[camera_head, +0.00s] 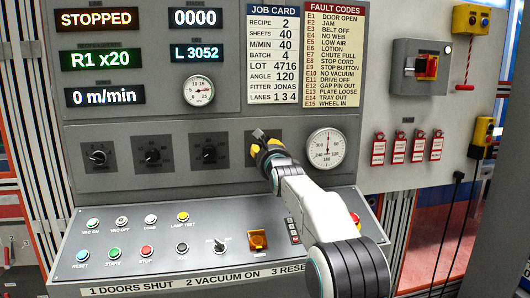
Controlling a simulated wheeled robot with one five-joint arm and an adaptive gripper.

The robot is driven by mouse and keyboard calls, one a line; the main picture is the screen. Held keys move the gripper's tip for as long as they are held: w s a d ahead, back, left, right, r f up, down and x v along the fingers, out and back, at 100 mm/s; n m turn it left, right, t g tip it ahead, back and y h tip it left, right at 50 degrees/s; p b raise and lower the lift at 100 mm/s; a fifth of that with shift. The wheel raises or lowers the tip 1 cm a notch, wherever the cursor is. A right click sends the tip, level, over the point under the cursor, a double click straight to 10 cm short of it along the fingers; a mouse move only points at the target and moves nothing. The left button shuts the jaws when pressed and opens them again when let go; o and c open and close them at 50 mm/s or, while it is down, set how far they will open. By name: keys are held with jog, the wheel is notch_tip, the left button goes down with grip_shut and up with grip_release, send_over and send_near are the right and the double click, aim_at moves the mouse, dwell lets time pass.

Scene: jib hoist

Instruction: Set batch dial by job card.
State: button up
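The job card (273,55) on the upper panel reads recipe 2, sheets 40, M/min 40, batch 4, lot 4716, angle 120, fitter Jonas, lanes 1 3 4. Below it is a row of dark dial plates: a first dial (98,156), a second dial (152,154) and a third dial (209,151). A fourth plate (251,160) at the right is mostly hidden behind my gripper (259,137). The dial captions are too small to read, so I cannot tell which is batch. My gripper's fingers are at the fourth plate; their gap and any contact are unclear.
Displays at upper left read STOPPED (96,19), R1 x20 and 0 m/min. A round angle gauge (326,148) stands right of my gripper. A sloped console (205,235) with buttons lies below. A switch box (421,67) and red tags hang at right.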

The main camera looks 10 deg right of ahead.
jog(key=shift+r+m, duration=0.2)
jog(key=shift+m, duration=0.4)
jog(key=o, duration=1.2)
jog(key=shift+f, duration=0.2)
jog(key=shift+s, duration=0.1)
jog(key=shift+s, duration=5.85)
